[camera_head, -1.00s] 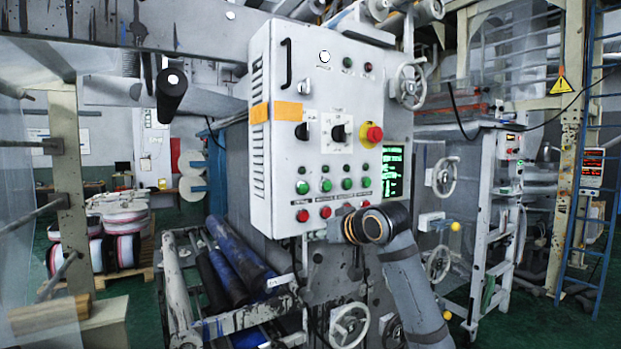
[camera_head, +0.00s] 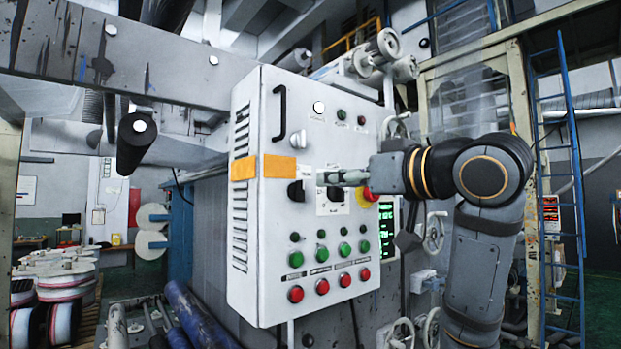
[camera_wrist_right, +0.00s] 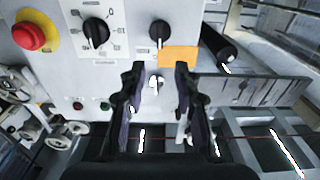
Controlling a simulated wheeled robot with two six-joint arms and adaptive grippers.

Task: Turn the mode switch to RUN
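The grey control panel (camera_head: 300,110) carries several switches; I cannot read which is the mode switch. A black rotary knob on a white dial plate (camera_head: 333,207) is partly hidden behind my right gripper (camera_head: 328,177). It shows clearly in the right wrist view (camera_wrist_right: 95,31), its plate marked with several positions. Another black knob (camera_head: 296,190) sits to its left. A small silver knob (camera_head: 298,140) is higher up. In the right wrist view, upside down to the head view, my right gripper (camera_wrist_right: 160,70) is open, with the silver knob (camera_wrist_right: 155,83) seen between its fingers. Contact is not visible.
A red mushroom button on a yellow ring (camera_wrist_right: 33,33) sits beside the dial plate. Green buttons (camera_head: 328,255) and red buttons (camera_head: 322,286) line the panel's lower part. A black handle (camera_head: 279,113) stands out at upper left. A black roller (camera_head: 137,130) juts out left of the panel.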

